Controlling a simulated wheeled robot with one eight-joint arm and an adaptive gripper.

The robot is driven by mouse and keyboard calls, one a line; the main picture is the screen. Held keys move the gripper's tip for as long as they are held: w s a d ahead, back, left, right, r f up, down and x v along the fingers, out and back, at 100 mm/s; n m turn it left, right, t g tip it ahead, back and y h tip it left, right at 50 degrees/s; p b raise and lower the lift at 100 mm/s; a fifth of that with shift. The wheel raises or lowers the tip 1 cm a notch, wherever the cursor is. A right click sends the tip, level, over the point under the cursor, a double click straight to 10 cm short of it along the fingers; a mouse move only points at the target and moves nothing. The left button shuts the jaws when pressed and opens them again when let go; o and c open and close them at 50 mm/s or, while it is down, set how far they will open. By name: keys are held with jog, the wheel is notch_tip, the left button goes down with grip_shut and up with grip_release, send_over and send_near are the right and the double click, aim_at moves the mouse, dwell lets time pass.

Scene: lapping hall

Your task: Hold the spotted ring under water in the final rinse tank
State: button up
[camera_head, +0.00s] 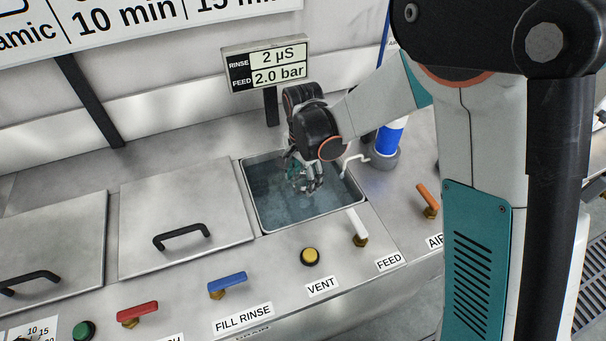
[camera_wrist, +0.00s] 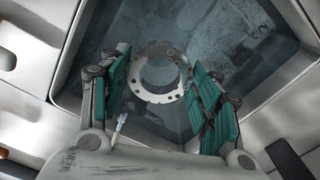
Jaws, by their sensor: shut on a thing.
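The open rinse tank (camera_head: 285,213) is a square steel basin with bluish water in it, below a display reading RINSE 2 µS and FEED 2.0 bar. My gripper (camera_head: 304,180) points down into the tank opening. In the wrist view, my gripper's teal-padded fingers (camera_wrist: 158,75) are shut on a pale metal ring (camera_wrist: 159,97) with small dark holes or spots around its face. The ring is over or in the tank water; I cannot tell whether it is fully under the surface. In the head view the fingers mostly hide the ring.
A closed steel lid (camera_head: 185,210) with a black handle lies left of the tank. The front panel has a blue lever (camera_head: 228,281), a red lever (camera_head: 137,312), a yellow button (camera_head: 310,256) and a white feed lever (camera_head: 357,227). A blue-and-white cylinder (camera_head: 389,139) stands right of the tank.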

notch_tip(320, 180, down, 9)
jog(key=b, duration=0.2)
jog(key=shift+f, duration=0.2)
dwell(0.4)
dwell(6.8)
